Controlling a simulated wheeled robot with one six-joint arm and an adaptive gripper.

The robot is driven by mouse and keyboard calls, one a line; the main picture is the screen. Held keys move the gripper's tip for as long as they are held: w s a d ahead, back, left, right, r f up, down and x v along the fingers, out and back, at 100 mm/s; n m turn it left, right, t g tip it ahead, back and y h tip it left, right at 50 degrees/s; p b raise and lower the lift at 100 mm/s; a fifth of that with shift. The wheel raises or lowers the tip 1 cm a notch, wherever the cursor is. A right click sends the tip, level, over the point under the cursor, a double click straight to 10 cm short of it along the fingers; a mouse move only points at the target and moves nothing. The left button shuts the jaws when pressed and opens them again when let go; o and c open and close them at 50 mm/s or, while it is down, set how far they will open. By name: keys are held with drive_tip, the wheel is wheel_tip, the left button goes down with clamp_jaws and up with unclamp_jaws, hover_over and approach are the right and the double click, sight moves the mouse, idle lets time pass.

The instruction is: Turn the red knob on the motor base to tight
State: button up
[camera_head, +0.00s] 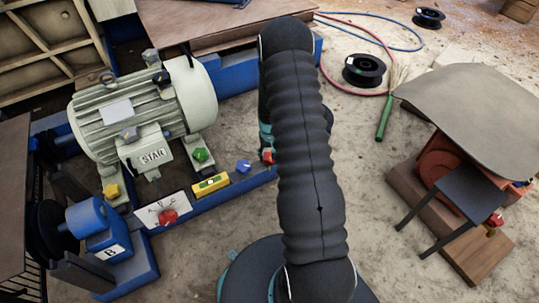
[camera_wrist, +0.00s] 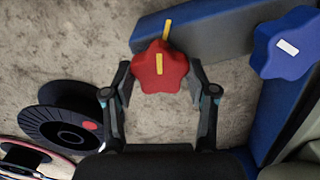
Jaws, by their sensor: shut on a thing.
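The red star-shaped knob (camera_wrist: 160,68) sits on the blue motor base (camera_wrist: 215,32) in the wrist view. It carries a yellow stripe, which nearly lines up with a yellow mark (camera_wrist: 167,29) on the base just beyond it. My gripper (camera_wrist: 160,78) has one finger on each side of the knob and is shut on it. In the head view the red knob (camera_head: 268,157) shows at the right end of the blue base (camera_head: 228,184), partly hidden by my arm. My fingers are mostly hidden there.
A blue knob (camera_wrist: 287,42) with a white mark stands close to the right of my gripper. A dark cable spool (camera_wrist: 70,128) lies on the floor.

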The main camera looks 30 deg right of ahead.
sight(270, 156)
drive_tip(key=shift+m+b, duration=0.3)
drive_tip(key=shift+m, duration=1.1)
drive_tip(key=o, duration=1.2)
drive_tip(key=shift+c, duration=0.2)
drive_tip(key=shift+r, duration=0.1)
wheel_tip(270, 156, up, 12)
